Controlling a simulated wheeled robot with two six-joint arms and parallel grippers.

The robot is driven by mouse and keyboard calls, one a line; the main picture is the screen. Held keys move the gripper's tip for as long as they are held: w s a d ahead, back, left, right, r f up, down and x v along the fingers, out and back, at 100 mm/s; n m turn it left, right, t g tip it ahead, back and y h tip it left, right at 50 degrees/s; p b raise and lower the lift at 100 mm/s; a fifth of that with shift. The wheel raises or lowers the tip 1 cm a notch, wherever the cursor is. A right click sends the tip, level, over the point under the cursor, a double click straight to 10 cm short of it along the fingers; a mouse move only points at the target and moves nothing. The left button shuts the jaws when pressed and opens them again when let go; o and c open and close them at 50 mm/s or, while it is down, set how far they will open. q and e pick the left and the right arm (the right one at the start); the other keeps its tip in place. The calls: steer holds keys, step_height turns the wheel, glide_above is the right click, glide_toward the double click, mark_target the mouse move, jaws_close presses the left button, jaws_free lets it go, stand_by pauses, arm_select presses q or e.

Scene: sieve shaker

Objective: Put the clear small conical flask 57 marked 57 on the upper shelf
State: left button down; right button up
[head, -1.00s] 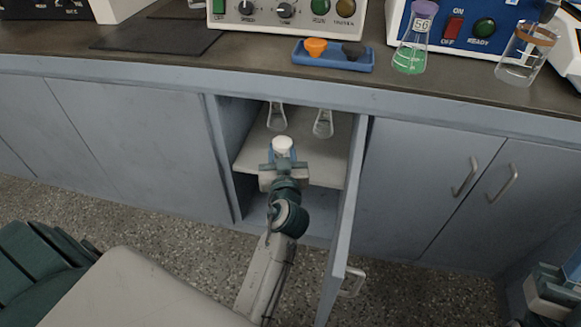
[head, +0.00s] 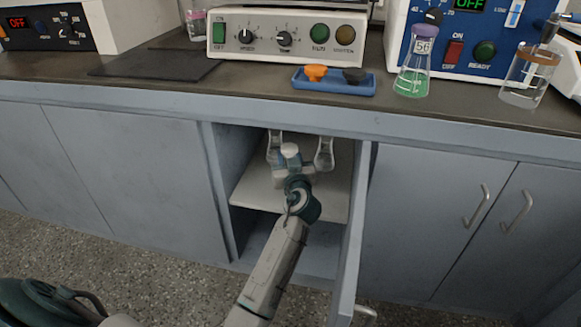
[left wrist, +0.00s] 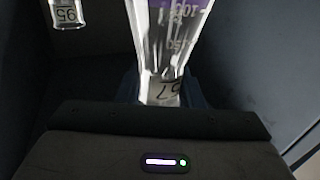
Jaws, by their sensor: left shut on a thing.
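My left gripper (head: 290,168) is inside the open cupboard, over the upper shelf (head: 255,192). It is shut on the clear conical flask 57 (left wrist: 170,50), seen close in the left wrist view with its label and a purple band. In the head view my gripper and wrist block a clear look at the held flask; I cannot tell if its base touches the shelf. Two clear flasks show at the back of the cupboard, a left one (head: 274,146) partly behind the gripper and a right one (head: 324,155). My right gripper is not in view.
The open cupboard door (head: 352,250) stands close to the right of my arm. The counter above holds a blue tray (head: 333,88), a green-filled flask marked 56 (head: 412,75) and a beaker (head: 525,85).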

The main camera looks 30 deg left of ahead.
arm_select(q)
steer(key=shift+w+a+f, duration=0.1)
steer(key=shift+w+a, duration=0.2)
steer(key=shift+w, duration=0.6)
steer(key=shift+w+f, duration=0.1)
steer(key=shift+f, duration=0.05)
step_height(320, 180, down, 3)
steer(key=shift+f+b, duration=0.1)
steer(key=shift+b, duration=0.8)
steer(key=shift+f, duration=0.1)
steer(key=c, duration=1)
jaws_free()
steer(key=shift+o, duration=0.2)
